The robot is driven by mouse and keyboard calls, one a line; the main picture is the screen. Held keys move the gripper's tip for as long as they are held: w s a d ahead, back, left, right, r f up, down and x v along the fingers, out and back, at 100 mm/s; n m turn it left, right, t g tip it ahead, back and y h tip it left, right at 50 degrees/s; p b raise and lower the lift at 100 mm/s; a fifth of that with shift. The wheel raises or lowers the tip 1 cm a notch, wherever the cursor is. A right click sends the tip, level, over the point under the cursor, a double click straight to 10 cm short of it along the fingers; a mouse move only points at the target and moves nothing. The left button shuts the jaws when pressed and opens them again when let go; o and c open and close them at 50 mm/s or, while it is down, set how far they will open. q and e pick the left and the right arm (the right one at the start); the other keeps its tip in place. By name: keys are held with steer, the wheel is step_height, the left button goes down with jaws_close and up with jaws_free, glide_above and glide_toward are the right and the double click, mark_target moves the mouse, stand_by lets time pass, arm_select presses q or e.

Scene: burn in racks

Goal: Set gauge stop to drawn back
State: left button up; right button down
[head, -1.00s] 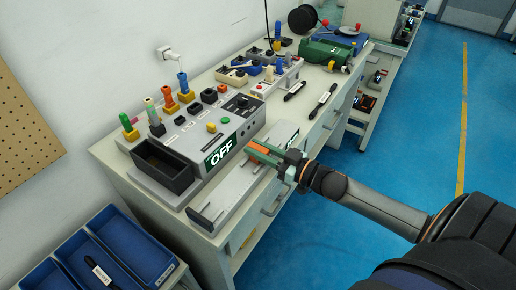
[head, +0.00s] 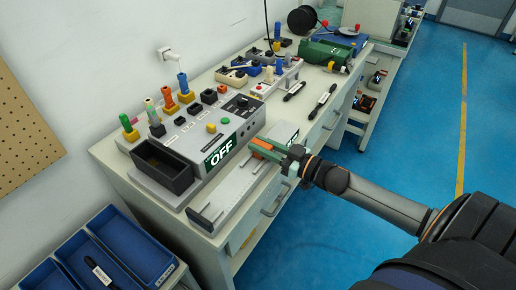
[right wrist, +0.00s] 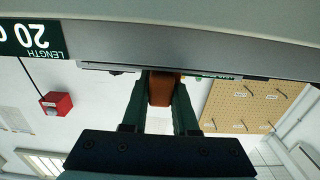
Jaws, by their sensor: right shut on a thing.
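The length gauge is a long grey rail (head: 213,212) along the front of the bench top, with a slot and small marks. An orange block (head: 262,145), which looks like the gauge stop, sits over the rail toward its far end. My right gripper (head: 265,151) reaches in from the right and its green fingers are shut on the block. In the right wrist view the orange block (right wrist: 161,90) is between the two fingers (right wrist: 160,105), against the gauge's grey edge. My left gripper is not in view.
A grey control box (head: 205,130) with an OFF display, coloured plugs and a black bin (head: 160,165) stands behind the gauge. Black markers (head: 294,91) lie farther along the bench. Blue trays (head: 130,243) are at lower left. The blue floor right of the bench is clear.

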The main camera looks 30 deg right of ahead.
mark_target(279, 136)
steer(key=w+d, duration=0.1)
steer(key=d, duration=0.1)
steer(key=w+d+b, duration=0.1)
steer(key=d, duration=0.2)
steer(key=w+d, duration=0.1)
steer(key=d, duration=0.1)
steer(key=shift+d+f, duration=0.15)
steer(key=shift+d, duration=0.1)
steer(key=shift+w+d, duration=0.2)
steer(key=shift+d, duration=0.3)
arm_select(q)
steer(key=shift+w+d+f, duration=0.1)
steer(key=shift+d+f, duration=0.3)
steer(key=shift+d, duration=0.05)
arm_select(e)
steer(key=c, duration=0.7)
jaws_free()
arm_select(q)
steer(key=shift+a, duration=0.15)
